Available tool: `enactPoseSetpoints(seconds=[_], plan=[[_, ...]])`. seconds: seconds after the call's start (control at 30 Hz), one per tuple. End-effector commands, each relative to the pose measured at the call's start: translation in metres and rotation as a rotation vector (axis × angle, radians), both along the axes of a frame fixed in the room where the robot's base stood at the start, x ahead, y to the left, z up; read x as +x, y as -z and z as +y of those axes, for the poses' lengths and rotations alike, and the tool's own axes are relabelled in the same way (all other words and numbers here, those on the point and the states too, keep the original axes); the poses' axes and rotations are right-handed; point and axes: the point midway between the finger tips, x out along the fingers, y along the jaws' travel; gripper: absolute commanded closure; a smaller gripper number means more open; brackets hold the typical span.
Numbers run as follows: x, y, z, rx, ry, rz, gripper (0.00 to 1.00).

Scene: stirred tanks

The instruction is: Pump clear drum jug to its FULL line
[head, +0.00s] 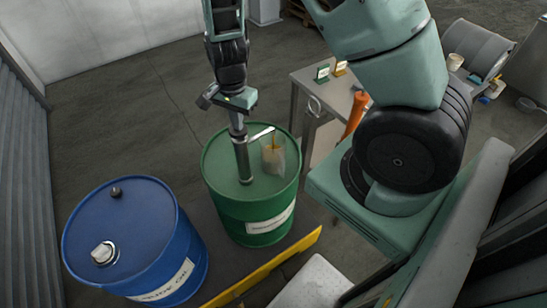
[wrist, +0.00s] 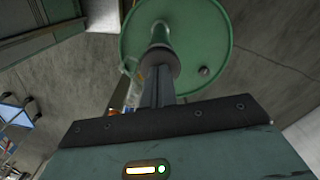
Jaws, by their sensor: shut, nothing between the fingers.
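The green drum (head: 252,205) stands upright with a grey hand pump (head: 243,160) rising from its lid. A clear jug (head: 275,160) with some amber liquid sits on the lid beside the pump, near the pump's pale spout (head: 261,134). Its FULL line is too small to make out. My gripper (head: 237,122) points down, directly over the pump's top, shut and empty. In the wrist view, my gripper's fingers (wrist: 158,88) are together, in line with the pump (wrist: 160,58) and the green drum lid (wrist: 205,35). I cannot tell whether they touch the pump.
A blue drum (head: 125,235) with a white cap stands at the left. A yellow-edged barrier (head: 265,268) runs in front of the drums. A grey bench (head: 315,85) with small signs and an orange item (head: 355,112) stands behind right. The floor behind the drums is clear.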

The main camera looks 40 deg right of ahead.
Motion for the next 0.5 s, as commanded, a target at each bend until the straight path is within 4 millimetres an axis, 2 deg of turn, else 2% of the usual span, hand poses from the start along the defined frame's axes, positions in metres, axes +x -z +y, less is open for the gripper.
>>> enactPoseSetpoints(seconds=[0.3,0.5], plan=[[-0.0004,0.0110,-0.0001,0.000,0.001,0.001,1.00],[-0.0002,0.0027,-0.0001,0.000,0.000,0.001,1.00]])
